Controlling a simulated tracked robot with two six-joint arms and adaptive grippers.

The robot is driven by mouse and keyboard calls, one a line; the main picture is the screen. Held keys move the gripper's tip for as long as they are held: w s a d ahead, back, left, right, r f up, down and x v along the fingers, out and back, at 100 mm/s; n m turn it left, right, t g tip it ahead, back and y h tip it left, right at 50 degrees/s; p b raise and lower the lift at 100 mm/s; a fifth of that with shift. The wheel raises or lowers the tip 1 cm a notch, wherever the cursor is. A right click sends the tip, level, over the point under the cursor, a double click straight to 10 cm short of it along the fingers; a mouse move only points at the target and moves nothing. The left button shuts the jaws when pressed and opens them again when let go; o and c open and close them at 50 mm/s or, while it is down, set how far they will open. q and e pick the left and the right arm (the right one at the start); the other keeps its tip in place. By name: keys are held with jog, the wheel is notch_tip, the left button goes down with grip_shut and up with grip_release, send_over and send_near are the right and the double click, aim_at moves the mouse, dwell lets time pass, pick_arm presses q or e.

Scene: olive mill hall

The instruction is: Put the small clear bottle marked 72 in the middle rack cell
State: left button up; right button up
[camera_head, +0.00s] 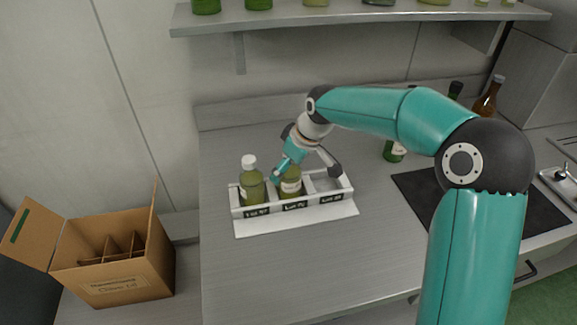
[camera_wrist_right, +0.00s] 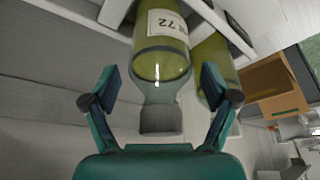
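The small clear bottle marked 72 (camera_wrist_right: 162,60) holds yellow-green oil and has a grey cap. It appears to stand in the middle cell of the white three-cell rack (camera_head: 340,205); the head view shows the bottle's body (camera_head: 291,187), its top hidden by my gripper. My right gripper (camera_head: 306,172) is above the rack. In the right wrist view its fingers (camera_wrist_right: 162,88) are spread on both sides of the bottle's neck and cap, with gaps on each side. A second bottle with a white cap (camera_head: 251,185) stands in the left cell. The right cell looks empty. My left gripper is out of view.
An open cardboard box with dividers (camera_head: 120,275) is at the left. A shelf with bottles (camera_head: 350,17) hangs above. A green bottle (camera_head: 393,151), a brown bottle (camera_head: 488,97) and a dark mat (camera_head: 425,195) are to the right. The counter in front of the rack is clear.

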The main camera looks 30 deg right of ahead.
jog(key=v, duration=1.2)
dwell(0.5)
